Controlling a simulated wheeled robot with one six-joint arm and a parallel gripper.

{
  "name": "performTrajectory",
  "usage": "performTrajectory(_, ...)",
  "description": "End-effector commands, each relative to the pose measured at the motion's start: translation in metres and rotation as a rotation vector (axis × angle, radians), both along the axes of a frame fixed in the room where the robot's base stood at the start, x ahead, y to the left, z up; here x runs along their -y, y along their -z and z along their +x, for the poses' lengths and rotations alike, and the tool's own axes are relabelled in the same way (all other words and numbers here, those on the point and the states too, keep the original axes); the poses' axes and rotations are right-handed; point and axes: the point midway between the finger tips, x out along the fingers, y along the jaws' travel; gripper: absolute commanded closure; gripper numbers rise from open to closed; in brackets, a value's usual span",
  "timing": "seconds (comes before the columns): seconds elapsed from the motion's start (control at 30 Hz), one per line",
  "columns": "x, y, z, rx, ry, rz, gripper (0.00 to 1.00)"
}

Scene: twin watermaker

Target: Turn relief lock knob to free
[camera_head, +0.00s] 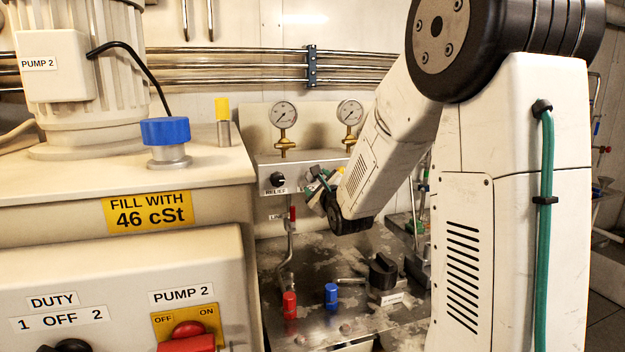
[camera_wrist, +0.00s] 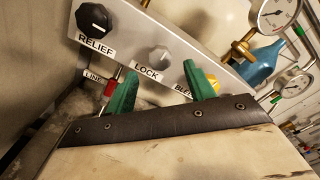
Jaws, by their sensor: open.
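The relief panel (camera_head: 262,168) has a black RELIEF knob (camera_head: 278,180), also seen at upper left in the wrist view (camera_wrist: 93,18). Beside it in the wrist view is a small grey knob (camera_wrist: 159,57) above the LOCK label (camera_wrist: 147,73). My gripper (camera_wrist: 162,82) is open, its two green fingers spread on either side of the LOCK label. The grey knob lies just beyond the fingertips, between them in the picture, and nothing is held. Contact cannot be made out. In the head view my gripper (camera_head: 322,188) is in front of the panel and hides the grey knob.
A red-handled lever (camera_wrist: 110,88) hangs near the left finger. A yellow part (camera_wrist: 213,84) and a partly covered label are behind the right finger. Gauges (camera_head: 283,114) stand above the panel. Red (camera_head: 290,305) and blue (camera_head: 331,295) fittings stand on the metal deck below.

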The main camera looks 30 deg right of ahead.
Motion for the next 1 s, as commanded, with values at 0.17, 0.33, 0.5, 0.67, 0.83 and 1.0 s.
performTrajectory(0.17,0.008,0.0,0.029,-0.001,-0.001,-0.001,0.47)
performTrajectory(0.33,0.012,0.0,0.045,-0.002,0.0,-0.001,0.47)
performTrajectory(0.5,0.014,0.0,0.049,-0.001,-0.001,-0.002,0.47)
performTrajectory(0.67,0.014,0.0,0.049,-0.002,0.0,-0.002,0.47)
performTrajectory(0.83,0.013,0.0,0.048,-0.002,0.0,-0.002,0.91)
performTrajectory(1.0,0.013,0.0,0.048,-0.003,0.0,-0.004,0.91)
